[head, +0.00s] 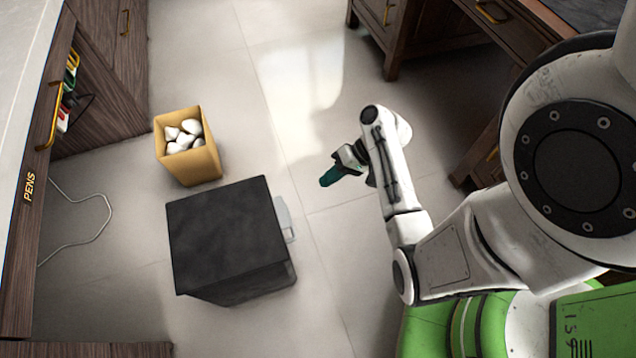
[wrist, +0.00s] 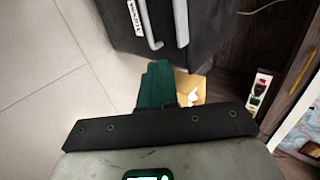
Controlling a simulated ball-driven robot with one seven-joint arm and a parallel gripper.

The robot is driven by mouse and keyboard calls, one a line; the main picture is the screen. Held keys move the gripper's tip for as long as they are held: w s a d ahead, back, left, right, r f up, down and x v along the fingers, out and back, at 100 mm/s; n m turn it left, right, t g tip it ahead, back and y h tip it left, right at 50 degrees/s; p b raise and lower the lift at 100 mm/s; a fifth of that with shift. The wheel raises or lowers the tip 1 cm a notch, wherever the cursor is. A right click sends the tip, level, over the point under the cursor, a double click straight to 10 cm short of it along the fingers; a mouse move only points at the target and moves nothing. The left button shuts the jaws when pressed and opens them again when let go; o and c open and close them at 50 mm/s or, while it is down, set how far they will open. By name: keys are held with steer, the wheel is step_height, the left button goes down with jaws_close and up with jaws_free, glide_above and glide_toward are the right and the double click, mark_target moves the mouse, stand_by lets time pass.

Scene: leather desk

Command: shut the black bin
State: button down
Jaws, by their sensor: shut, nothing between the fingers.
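The black bin (head: 228,235) stands on the floor left of my gripper, with a flat dark top and a pale grey handle (head: 285,220) on its right side. In the wrist view the bin (wrist: 215,30) is at the top, its front bearing a white label and the handle (wrist: 147,22). A pale strip runs along the front's edge; I cannot tell whether the front stands ajar. My gripper (head: 328,178) is shut and empty, its teal fingers (wrist: 157,85) pointing toward the bin and apart from it in the head view.
A tan box (head: 190,162) of white crumpled pieces stands behind the bin. A wooden cabinet marked PENS (head: 28,187) is at the left, with a white cord (head: 108,205) on the floor. A wooden desk (head: 430,45) is at the back right. Tiled floor between gripper and bin is clear.

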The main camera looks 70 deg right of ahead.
steer(key=w+a+r+b+x, duration=0.1)
steer(key=r+b+x, duration=0.1)
steer(key=x, duration=0.9)
steer(key=shift+w+b, duration=0.3)
steer(key=shift+b, duration=0.2)
steer(key=shift+a, duration=0.2)
